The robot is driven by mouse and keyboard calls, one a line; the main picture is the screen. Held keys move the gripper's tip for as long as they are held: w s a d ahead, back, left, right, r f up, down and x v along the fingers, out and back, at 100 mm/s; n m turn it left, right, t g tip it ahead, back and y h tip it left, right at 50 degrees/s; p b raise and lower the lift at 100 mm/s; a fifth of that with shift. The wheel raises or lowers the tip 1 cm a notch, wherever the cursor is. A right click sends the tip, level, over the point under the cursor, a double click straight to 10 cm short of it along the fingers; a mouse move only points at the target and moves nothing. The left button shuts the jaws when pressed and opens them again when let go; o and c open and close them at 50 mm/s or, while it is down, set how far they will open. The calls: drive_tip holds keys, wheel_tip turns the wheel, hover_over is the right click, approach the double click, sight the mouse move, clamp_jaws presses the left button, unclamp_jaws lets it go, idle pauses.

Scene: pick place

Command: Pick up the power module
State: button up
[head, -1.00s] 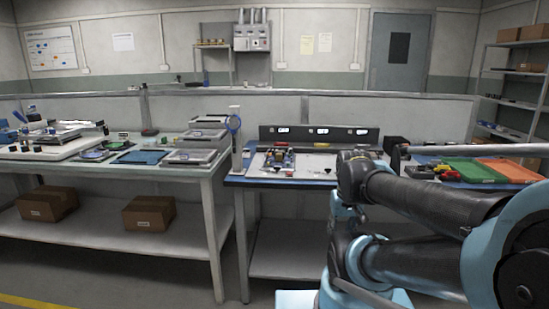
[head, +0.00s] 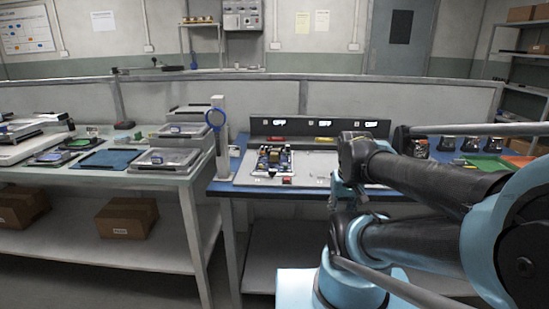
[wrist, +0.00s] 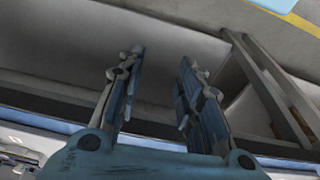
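The board with dark and coloured parts (head: 275,160) lies on the left of the blue-edged bench (head: 215,188) in the head view; it may be the power module, but the view is too small to tell. My gripper (wrist: 161,75) shows in the wrist view with its two fingers well apart and nothing between them. Past the fingers are the bench's lower shelf and legs.
A second bench on the left carries grey trays (head: 165,160) and a blue mat (head: 108,159). A blue ring on a post (head: 216,118) stands between the benches. Boxes (head: 128,217) sit on the lower shelf.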

drive_tip(key=shift+o, duration=0.6)
drive_tip(key=shift+d, duration=0.1)
drive_tip(key=o, duration=0.5)
drive_tip(key=shift+s+r, duration=0.25)
drive_tip(key=shift+o, duration=0.5)
drive_tip(key=w+a+r, duration=0.2)
drive_tip(key=w+r, duration=0.4)
drive_tip(key=r, duration=0.3)
drive_tip(key=shift+w+a, duration=0.3)
drive_tip(key=shift+w, duration=0.05)
wheel_tip(320, 180, up, 14)
drive_tip(key=g, duration=0.2)
hover_over(275, 148)
drive_tip(key=s, duration=0.1)
drive_tip(key=shift+m, duration=0.3)
wheel_tip(275, 148, down, 11)
drive_tip(key=shift+a+f, duration=0.1)
drive_tip(key=shift+a, duration=0.05)
drive_tip(key=shift+w+f, duration=0.2)
drive_tip(key=shift+f, duration=1.1)
drive_tip(key=shift+w+f, duration=0.2)
drive_tip(key=shift+f, duration=1.1)
